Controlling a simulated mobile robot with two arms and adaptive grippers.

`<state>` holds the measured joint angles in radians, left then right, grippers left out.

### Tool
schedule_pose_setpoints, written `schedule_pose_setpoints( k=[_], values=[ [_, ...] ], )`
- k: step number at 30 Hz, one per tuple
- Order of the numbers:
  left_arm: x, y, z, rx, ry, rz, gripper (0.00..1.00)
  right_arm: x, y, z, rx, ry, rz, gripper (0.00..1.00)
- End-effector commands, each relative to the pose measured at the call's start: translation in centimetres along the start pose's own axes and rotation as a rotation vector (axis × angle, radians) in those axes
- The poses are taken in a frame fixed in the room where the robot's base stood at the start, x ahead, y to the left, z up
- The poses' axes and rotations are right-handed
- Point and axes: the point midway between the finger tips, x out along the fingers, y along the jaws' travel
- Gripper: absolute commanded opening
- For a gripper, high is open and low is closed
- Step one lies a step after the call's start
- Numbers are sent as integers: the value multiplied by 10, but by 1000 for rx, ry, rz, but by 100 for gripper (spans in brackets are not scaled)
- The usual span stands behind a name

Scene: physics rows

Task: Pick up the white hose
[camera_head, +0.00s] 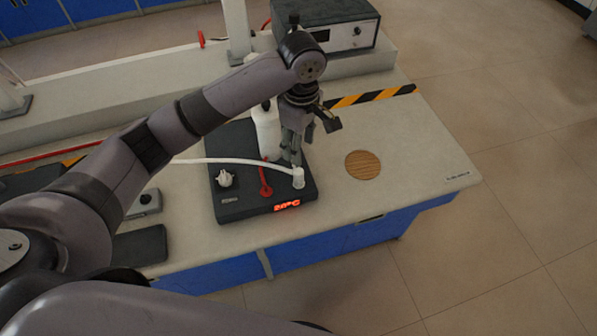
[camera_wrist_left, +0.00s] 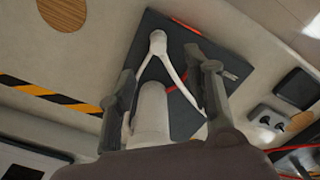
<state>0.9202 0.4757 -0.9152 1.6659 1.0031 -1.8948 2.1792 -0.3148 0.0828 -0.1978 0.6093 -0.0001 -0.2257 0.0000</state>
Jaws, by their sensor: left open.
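The white hose (camera_head: 235,161) runs across the dark hotplate-like device (camera_head: 235,207) and ends in a thick white end piece (camera_head: 298,178) near its front right. In the left wrist view the hose (camera_wrist_left: 178,72) bends away from its end piece (camera_wrist_left: 158,42), beyond my fingers. My left gripper (camera_head: 292,150) points down over the device, just behind the end piece in the head view. In the left wrist view its fingers (camera_wrist_left: 168,72) are spread, with nothing clasped. A white bottle (camera_head: 267,132) stands close behind the gripper; it shows low between the fingers (camera_wrist_left: 152,112).
A red clip-like piece (camera_head: 265,183) and a white knob (camera_head: 225,179) are on the device. A wooden disc (camera_head: 363,165) lies on the clear bench to the right. A boxed instrument (camera_head: 335,35) and a post (camera_head: 236,30) stand behind. Striped tape (camera_head: 375,96) crosses the bench.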

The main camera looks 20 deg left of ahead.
Motion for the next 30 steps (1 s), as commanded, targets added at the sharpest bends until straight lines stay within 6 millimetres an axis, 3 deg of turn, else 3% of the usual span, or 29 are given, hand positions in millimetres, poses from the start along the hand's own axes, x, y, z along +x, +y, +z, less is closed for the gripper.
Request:
schedule_pose_setpoints(
  k=[6,14,24,30],
  values=[
    [45,0,0,1,0,-3,46,-11,0,-5,-3,9,-1,40],
    [72,1,0,2,-1,3,46,-14,3,-34,-3,53,3,40],
    [113,3,-7,2,-1,1,46,-29,-2,-21,-2,31,-3,40],
    [124,3,-8,3,-1,4,46,-30,-3,-16,-1,24,-4,40]
  ],
)
